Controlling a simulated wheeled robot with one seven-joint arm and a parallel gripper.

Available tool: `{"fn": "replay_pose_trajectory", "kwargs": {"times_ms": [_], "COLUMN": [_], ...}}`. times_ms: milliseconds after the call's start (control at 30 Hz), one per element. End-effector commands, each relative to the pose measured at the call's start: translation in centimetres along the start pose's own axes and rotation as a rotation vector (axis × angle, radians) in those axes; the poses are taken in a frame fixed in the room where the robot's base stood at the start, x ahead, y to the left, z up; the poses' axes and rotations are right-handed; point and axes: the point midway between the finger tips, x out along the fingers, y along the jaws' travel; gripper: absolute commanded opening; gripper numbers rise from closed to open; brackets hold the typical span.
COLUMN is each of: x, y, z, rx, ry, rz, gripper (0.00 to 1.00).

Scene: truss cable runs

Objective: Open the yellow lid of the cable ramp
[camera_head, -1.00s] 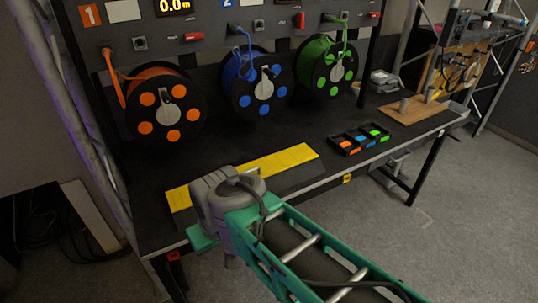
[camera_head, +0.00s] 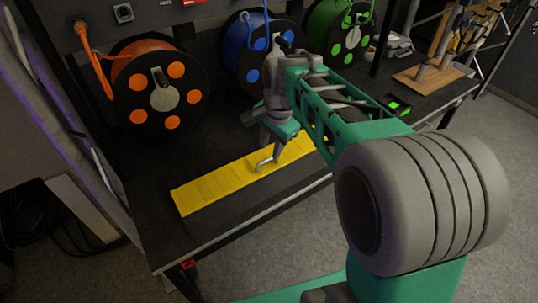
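The cable ramp (camera_head: 262,202) is a long black strip along the front of the black bench. Its yellow lid (camera_head: 215,187) lies flat along it, running from lower left to upper right, and looks closed. My gripper (camera_head: 263,163) points down over the right half of the lid. A thin bent grey finger reaches down to the lid's surface, at or just above it; contact is not clear. The hand and green arm hide the lid's right part, and the gap between the fingers is not clear. I see nothing held.
Orange (camera_head: 157,85), blue (camera_head: 252,55) and green (camera_head: 342,30) cable reels stand behind the ramp. A small black tray (camera_head: 396,106) is partly hidden behind my arm. A wooden board with grey posts (camera_head: 432,75) is at right.

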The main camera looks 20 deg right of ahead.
Motion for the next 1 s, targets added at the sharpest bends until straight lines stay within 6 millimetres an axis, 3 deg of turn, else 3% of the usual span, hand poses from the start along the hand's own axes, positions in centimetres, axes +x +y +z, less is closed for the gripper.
{"fn": "replay_pose_trajectory", "kwargs": {"times_ms": [167,600,867,1000], "x": [2.0,8.8,9.2,9.2], "y": [-1.9,-2.1,-2.1,-2.1], "z": [-1.8,-1.6,-1.6,-1.6], "rx": [0.215,0.216,0.215,0.215], "ry": [-0.015,-0.014,-0.013,-0.013], "rz": [0.012,0.009,0.008,0.008], "gripper": [0.32,0.32,0.32,0.23]}}
